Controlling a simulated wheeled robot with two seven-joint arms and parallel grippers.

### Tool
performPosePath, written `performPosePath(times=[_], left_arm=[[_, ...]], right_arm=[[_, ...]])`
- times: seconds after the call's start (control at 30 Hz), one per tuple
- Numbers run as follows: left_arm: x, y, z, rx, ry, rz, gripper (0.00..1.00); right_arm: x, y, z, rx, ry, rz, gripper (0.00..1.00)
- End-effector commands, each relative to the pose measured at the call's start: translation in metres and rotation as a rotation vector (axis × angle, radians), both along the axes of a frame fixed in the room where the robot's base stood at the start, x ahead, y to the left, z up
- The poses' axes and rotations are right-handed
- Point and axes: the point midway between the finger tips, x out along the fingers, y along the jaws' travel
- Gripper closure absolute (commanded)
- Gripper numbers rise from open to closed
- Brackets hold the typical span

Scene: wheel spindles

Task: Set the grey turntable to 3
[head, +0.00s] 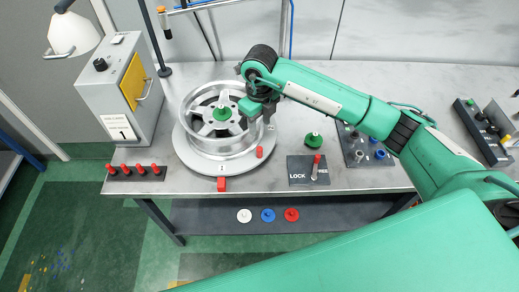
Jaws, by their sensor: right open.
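The grey turntable (243,170) is a round disc on the bench with a silver wheel (195,137) lying on it. A small label (222,169) on its front rim looks like a 2, beside a red pointer block (221,184) at the bench edge. A red peg (259,152) stands on the disc's right front. My right gripper (266,112) is open over the wheel's right rim, above and behind the red peg. Whether it touches the wheel is unclear. My left gripper is out of view.
A LOCK/FREE plate (297,179) has a red-handled lever (317,160) on its right side. A green-topped part (313,140) sits behind it. A grey box (97,92) and red-topped pegs (126,170) stand left. My right arm crosses above the bench's right half.

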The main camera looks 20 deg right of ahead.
Motion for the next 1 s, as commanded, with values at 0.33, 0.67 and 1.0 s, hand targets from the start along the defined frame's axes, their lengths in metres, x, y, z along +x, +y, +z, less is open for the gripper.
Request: performPosePath(times=[0.33,0.67,1.0], left_arm=[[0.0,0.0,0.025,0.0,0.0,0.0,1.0],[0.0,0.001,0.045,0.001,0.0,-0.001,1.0],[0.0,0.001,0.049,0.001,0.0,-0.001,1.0]], right_arm=[[-0.002,0.0,-0.055,-0.001,0.008,-0.001,0.59],[-0.001,0.001,-0.117,0.002,0.005,0.001,0.59],[-0.001,0.0,-0.136,0.002,0.002,0.002,0.59]])
